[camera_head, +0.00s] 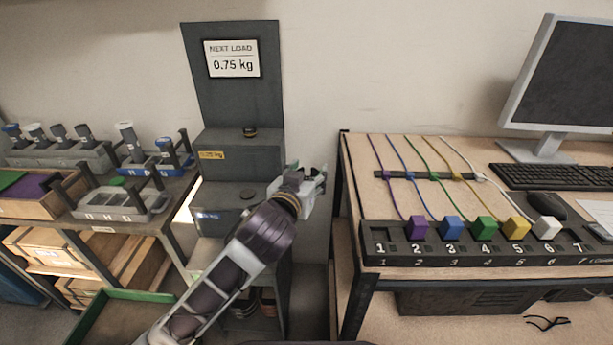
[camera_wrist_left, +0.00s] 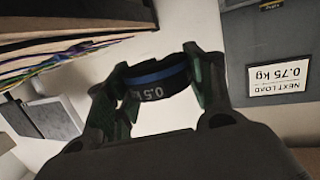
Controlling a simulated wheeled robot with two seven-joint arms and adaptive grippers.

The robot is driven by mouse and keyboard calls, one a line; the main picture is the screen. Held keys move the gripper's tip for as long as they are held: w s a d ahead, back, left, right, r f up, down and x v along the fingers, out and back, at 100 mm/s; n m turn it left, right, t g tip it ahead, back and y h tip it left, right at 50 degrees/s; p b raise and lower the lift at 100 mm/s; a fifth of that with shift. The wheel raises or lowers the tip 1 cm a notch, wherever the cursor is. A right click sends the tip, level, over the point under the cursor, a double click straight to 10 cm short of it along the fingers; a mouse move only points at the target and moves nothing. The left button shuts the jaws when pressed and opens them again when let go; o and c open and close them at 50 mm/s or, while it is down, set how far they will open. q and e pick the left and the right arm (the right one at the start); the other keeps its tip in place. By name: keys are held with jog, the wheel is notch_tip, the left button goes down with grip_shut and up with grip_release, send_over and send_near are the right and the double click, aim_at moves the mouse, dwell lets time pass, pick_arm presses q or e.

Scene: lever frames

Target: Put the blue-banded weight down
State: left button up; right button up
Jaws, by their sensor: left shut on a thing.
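The blue-banded weight (camera_wrist_left: 157,82), a dark disc marked 0.5 kg, is held between the fingers of my left gripper (camera_wrist_left: 157,90). In the head view my left gripper (camera_head: 312,182) is in front of the wall, just right of the grey stepped stand (camera_head: 240,155); the weight cannot be made out there. My right gripper is not in view.
A sign (camera_head: 232,59) on the stand reads NEXT LOAD 0.75 kg. On the right is a desk (camera_head: 360,165) with a numbered strip of coloured blocks (camera_head: 450,230), cords, a keyboard and a monitor. On the left a bench (camera_head: 100,225) carries racks and trays (camera_head: 130,205).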

aim_at(303, 168)
pick_arm(q)
jog(key=shift+r, duration=0.2)
jog(key=shift+d+r+m+g+h, duration=0.15)
jog(key=shift+d+r+m+h, duration=0.15)
jog(key=shift+d+r, duration=0.35)
jog(key=shift+d+r+m+g+h, duration=0.2)
jog(key=shift+d+r+h, duration=0.15)
jog(key=shift+r, duration=0.45)
jog(key=shift+w+a+r, duration=0.2)
jog(key=shift+w+r, duration=0.15)
jog(key=shift+r, duration=0.3)
jog(key=shift+w+a+r, duration=0.15)
jog(key=shift+w+a, duration=0.25)
jog(key=shift+w+a+f, duration=0.25)
jog(key=shift+a+f, duration=0.25)
jog(key=shift+w+a+f, duration=0.25)
jog(key=shift+a+f, duration=0.2)
jog(key=a+f, duration=0.3)
jog(key=f, duration=0.4)
jog(key=s+a+f+n+y, duration=0.1)
jog(key=a+f, duration=0.2)
jog(key=f, duration=0.5)
jog(key=shift+s, duration=0.25)
jog(key=shift+r, duration=0.1)
